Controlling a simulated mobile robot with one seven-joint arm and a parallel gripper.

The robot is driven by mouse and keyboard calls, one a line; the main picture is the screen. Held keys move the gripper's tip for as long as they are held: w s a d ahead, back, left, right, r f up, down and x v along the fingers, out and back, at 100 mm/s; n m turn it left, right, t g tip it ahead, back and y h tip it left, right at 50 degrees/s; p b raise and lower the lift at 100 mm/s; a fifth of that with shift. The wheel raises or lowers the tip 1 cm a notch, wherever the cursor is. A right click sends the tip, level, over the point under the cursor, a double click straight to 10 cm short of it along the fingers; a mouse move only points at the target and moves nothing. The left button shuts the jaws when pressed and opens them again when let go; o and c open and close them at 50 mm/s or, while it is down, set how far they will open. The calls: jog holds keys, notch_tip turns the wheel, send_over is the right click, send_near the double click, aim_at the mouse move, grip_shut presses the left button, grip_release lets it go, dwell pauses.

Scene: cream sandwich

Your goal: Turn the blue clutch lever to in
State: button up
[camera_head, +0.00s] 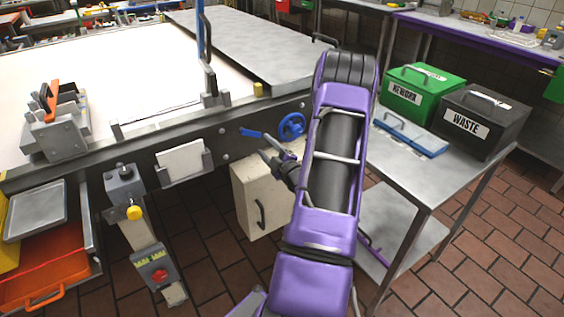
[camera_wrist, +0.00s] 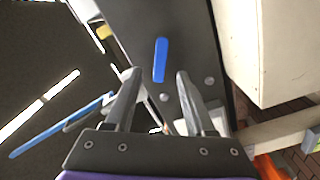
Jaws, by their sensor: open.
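The blue clutch lever (camera_head: 252,133) sits on the dark side rail of the machine, left of a blue handwheel (camera_head: 291,126). In the wrist view the lever (camera_wrist: 160,60) shows as a short blue bar against the dark panel, almost lengthwise in the picture. My gripper (camera_head: 266,146) is close to the lever in the head view. In the wrist view my gripper (camera_wrist: 159,76) is open, with a fingertip to either side of the lever's near end in the picture. Nothing is held. I cannot tell whether a finger touches the lever. No "in" marking is readable.
A cream box (camera_head: 258,192) hangs below the rail near my gripper. A steel table (camera_head: 430,182) with green and black bins stands right of my arm. A control post with a red button (camera_head: 158,274) stands at the lower left. Tiled floor (camera_head: 222,245) lies between.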

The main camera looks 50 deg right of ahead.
jog(key=v, duration=1)
jog(key=shift+s+d, duration=0.1)
